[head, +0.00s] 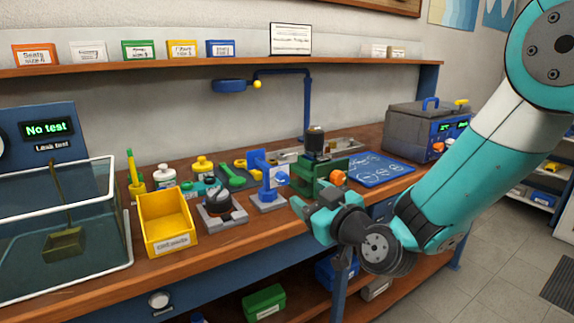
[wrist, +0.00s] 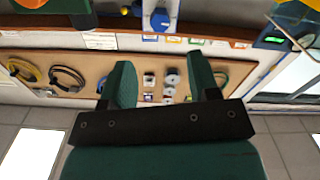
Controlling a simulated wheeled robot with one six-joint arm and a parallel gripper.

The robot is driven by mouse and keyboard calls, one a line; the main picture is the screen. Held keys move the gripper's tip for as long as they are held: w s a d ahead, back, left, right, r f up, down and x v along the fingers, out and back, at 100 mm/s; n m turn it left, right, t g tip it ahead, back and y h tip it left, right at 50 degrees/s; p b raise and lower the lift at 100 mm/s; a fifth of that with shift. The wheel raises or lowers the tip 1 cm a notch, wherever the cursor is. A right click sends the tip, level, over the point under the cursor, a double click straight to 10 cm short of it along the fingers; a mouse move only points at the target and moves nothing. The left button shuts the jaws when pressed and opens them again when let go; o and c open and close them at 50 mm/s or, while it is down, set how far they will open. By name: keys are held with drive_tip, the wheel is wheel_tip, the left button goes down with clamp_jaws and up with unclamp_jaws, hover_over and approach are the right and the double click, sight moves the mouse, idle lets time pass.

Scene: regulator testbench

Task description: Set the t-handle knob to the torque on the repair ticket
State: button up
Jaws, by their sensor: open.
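My gripper (head: 308,212) hangs in front of the bench edge, apart from the things on the bench. Its two green fingers (wrist: 163,80) are spread with nothing between them in the wrist view. I cannot tell for sure which part is the t-handle knob. A black knob (head: 216,198) sits on a grey plate, left of my gripper. A blue stand (head: 264,182) with a white face is nearer. An orange knob (head: 338,178) shows on the green vise-like fixture (head: 318,172) just behind my gripper. A white card (head: 290,39) on the shelf carries text too small to read; it may be the ticket.
A yellow bin (head: 166,222), a clear water tank (head: 60,250) and a "No test" display (head: 46,128) stand at left. A blue mat (head: 385,168) and a grey powered box (head: 425,130) are at right. A blue lamp (head: 229,86) overhangs the bench.

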sight(285, 179)
drive_tip(key=p+x, duration=0.4)
drive_tip(key=x, duration=0.5)
drive_tip(key=c, duration=0.9)
